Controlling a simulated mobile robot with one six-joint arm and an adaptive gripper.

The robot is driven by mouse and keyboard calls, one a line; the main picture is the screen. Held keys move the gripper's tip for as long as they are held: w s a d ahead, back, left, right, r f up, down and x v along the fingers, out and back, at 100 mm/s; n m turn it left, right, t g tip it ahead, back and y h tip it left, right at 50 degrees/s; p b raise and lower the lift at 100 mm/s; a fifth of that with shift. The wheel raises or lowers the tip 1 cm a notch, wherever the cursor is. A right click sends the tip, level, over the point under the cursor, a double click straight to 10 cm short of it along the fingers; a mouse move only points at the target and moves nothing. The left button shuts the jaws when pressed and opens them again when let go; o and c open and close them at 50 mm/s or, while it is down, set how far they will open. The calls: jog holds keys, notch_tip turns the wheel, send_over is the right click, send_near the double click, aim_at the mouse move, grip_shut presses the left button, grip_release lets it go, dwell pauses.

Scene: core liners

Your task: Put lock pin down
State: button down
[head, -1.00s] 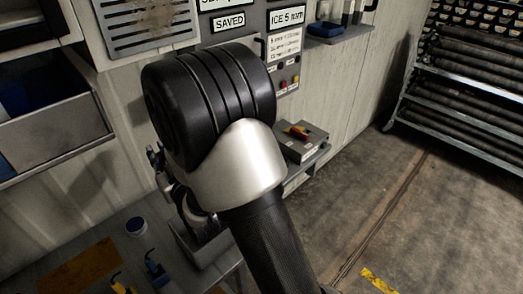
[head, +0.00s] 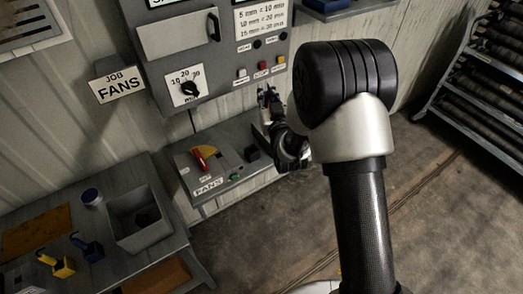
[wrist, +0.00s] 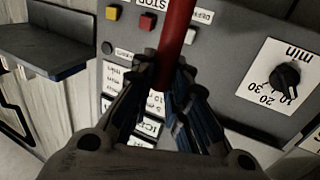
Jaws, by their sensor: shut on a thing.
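The lock pin (wrist: 178,32) shows in the wrist view as a red rod at the top centre. My gripper (wrist: 166,78) is shut on its lower part, between the two fingers. In the head view my gripper (head: 268,106) is partly behind my arm, at the right end of the small grey shelf and in front of the wall. I cannot make out the pin there.
A FANS switch box (head: 207,168) with a red and yellow handle sits on the shelf. Above is a control panel (head: 228,58) with a dial and buttons. A grey open bin (head: 140,216), a small cup (head: 92,198) and yellow and blue padlock-like items stand on the lower-left table.

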jog(key=w+a+f+n+y, duration=0.1)
jog(key=w+a+f, duration=0.1)
jog(key=a, duration=0.3)
notch_tip(320, 180, down, 19)
jog(key=b, duration=0.3)
jog(key=shift+s+a+b, duration=0.15)
jog(key=shift+s+b, duration=0.05)
jog(key=shift+b, duration=0.1)
jog(key=shift+f, duration=0.15)
jog(key=shift+f+b, duration=0.2)
jog(key=shift+b, duration=0.1)
jog(key=c, duration=1.6)
grip_release()
jog(key=shift+r, duration=0.1)
jog(key=shift+o, duration=0.2)
